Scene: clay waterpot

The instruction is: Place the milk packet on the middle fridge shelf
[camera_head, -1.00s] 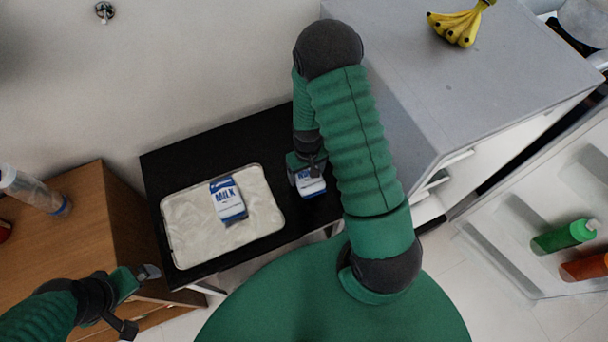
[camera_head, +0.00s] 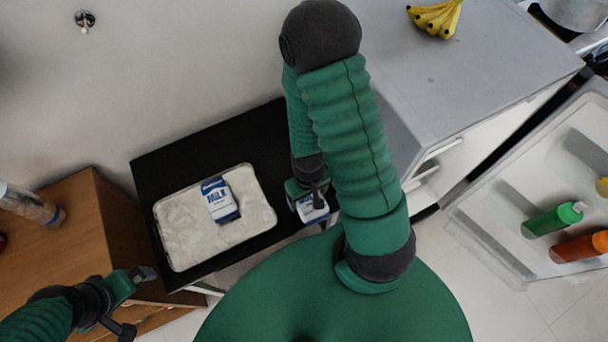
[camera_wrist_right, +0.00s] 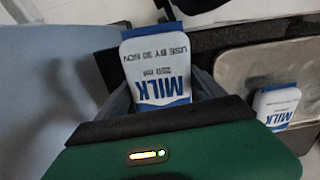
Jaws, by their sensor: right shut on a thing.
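A blue and white milk packet (camera_head: 311,208) is held in my right gripper (camera_head: 312,190), near the right end of the black table. It also shows in the right wrist view as a milk packet (camera_wrist_right: 157,72) between the fingers of the right gripper (camera_wrist_right: 160,90). A second milk packet (camera_head: 220,200) lies on the tray. The fridge (camera_head: 440,150) stands at the right with its door open. Its middle shelf cannot be made out; only shelf edges show in the opening. My left gripper (camera_head: 135,300) is open and empty at the lower left.
A pale tray (camera_head: 180,240) lies on the black table (camera_head: 150,170). The open fridge door (camera_head: 500,200) holds a green bottle (camera_head: 550,220) and an orange bottle (camera_head: 582,247). Bananas (camera_head: 436,18) lie on the fridge top. A wooden cabinet (camera_head: 85,225) stands at the left.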

